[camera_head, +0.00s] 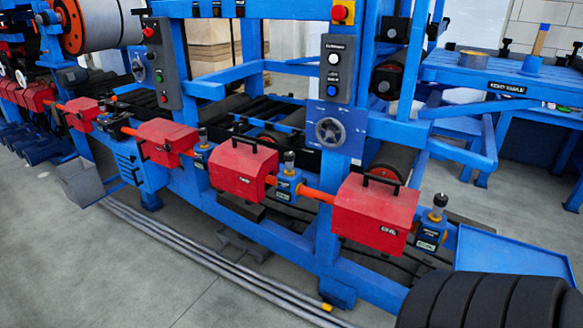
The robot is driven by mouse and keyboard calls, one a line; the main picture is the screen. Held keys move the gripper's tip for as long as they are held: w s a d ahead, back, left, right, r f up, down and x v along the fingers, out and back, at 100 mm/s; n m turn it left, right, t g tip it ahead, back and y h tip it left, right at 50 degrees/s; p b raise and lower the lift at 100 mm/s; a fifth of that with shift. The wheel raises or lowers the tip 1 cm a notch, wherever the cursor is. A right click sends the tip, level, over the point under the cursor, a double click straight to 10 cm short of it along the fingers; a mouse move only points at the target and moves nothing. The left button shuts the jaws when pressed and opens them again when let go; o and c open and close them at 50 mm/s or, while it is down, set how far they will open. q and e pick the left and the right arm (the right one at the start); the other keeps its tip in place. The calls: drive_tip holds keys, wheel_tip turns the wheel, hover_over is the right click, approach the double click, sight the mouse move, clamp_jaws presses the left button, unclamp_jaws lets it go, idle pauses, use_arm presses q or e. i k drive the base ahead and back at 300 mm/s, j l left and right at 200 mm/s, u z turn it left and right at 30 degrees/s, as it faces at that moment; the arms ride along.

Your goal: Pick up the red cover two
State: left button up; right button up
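Several red covers with black handles stand in a row along the front rail of the blue machine. The nearest and largest red cover (375,212) is right of centre, with a small label that is too small to read. The second from the right, a red cover (236,170), is near the middle. Farther left are a third red cover (168,143) and a smaller red cover (82,115). I cannot tell from the labels which is cover two. All sit on the machine. Neither of my grippers is in view.
The blue machine frame (325,245) runs diagonally across the view. Long grey pipes (200,258) lie on the floor; grey floor (90,270) is open at lower left.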

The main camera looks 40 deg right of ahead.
sight(238, 166)
drive_tip(key=z, duration=1.1)
